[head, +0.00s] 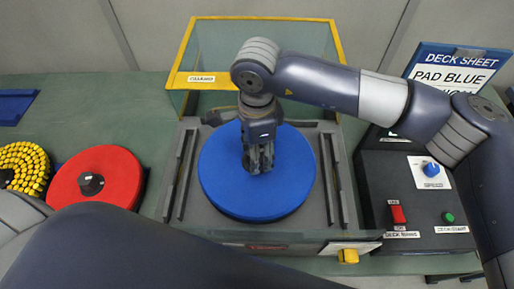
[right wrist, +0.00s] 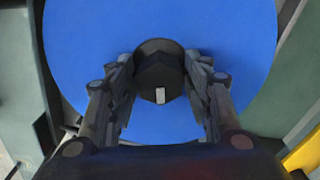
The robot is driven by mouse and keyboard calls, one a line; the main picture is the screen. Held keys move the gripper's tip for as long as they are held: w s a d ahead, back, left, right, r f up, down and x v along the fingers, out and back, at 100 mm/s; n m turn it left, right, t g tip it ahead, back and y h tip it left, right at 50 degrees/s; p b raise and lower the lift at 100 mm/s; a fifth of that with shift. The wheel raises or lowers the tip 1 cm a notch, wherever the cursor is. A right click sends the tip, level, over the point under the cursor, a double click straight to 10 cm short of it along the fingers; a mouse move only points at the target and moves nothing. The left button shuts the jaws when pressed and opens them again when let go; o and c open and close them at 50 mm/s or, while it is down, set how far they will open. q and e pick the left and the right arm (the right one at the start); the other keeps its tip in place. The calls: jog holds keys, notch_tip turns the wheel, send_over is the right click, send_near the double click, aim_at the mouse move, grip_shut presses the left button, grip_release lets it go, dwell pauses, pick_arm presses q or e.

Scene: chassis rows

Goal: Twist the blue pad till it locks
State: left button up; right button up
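The blue pad (head: 222,180) lies flat on the grey machine bed in the middle of the head view. In the right wrist view the blue pad (right wrist: 85,50) fills most of the picture, with a dark hexagonal hub (right wrist: 158,75) at its centre. My right gripper (head: 259,165) points straight down over the pad's middle. Its fingers (right wrist: 160,72) sit on both sides of the hub and appear to touch it. In the head view the hub is hidden behind the gripper. My left arm crosses the bottom left, its gripper out of view.
A red pad (head: 115,175) and a yellow studded pad (head: 25,160) lie on the left. A raised clear guard (head: 310,42) with a yellow frame stands behind the bed. At right is a control box (head: 410,180) with a red switch, blue knob and green button, below a "PAD BLUE" sign (head: 455,72).

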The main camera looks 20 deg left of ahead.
grip_shut()
jog(key=shift+c, duration=1.7)
grip_release()
grip_shut()
jog(key=shift+f+m+b, duration=0.2)
jog(key=shift+m+b, duration=0.4)
jog(key=m+b, duration=0.2)
jog(key=m, duration=0.2)
jog(key=shift+m+b, duration=0.4)
jog(key=m+b, duration=0.3)
jog(key=m, duration=0.2)
jog(key=shift+m, duration=0.3)
jog(key=o, duration=0.9)
grip_release()
jog(key=shift+r, duration=0.15)
jog(key=shift+o, duration=0.2)
